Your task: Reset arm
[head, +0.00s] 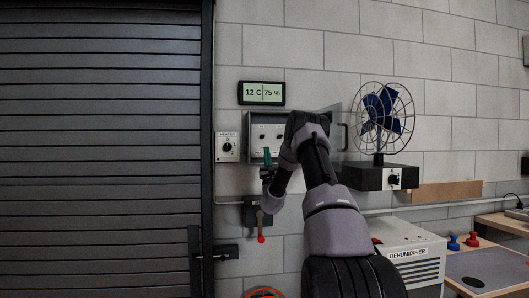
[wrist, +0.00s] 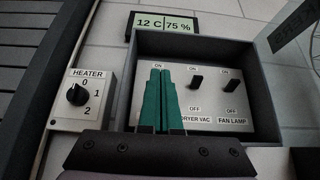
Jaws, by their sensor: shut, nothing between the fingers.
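My gripper shows in the wrist view (wrist: 162,72) with its two green fingers pressed together and nothing between them. It is in front of the open switch box (wrist: 262,100); I cannot tell whether the fingertips touch it. In the head view my gripper (head: 267,155) is at the box's lower left, and my arm covers the box's right part. Two black toggles (wrist: 196,82) (wrist: 231,85) sit between ON and OFF labels, apparently nearer ON. Another ON label shows by the fingers, which hide what is below it.
Left of the box is a heater knob (wrist: 78,95) marked 0, 1, 2. A display (head: 262,93) above reads 12 C, 75 %. To the right are a caged blue fan (head: 385,112) and a dehumidifier (head: 410,252). A red-tipped lever (head: 261,228) hangs below. A shutter (head: 100,150) fills the left.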

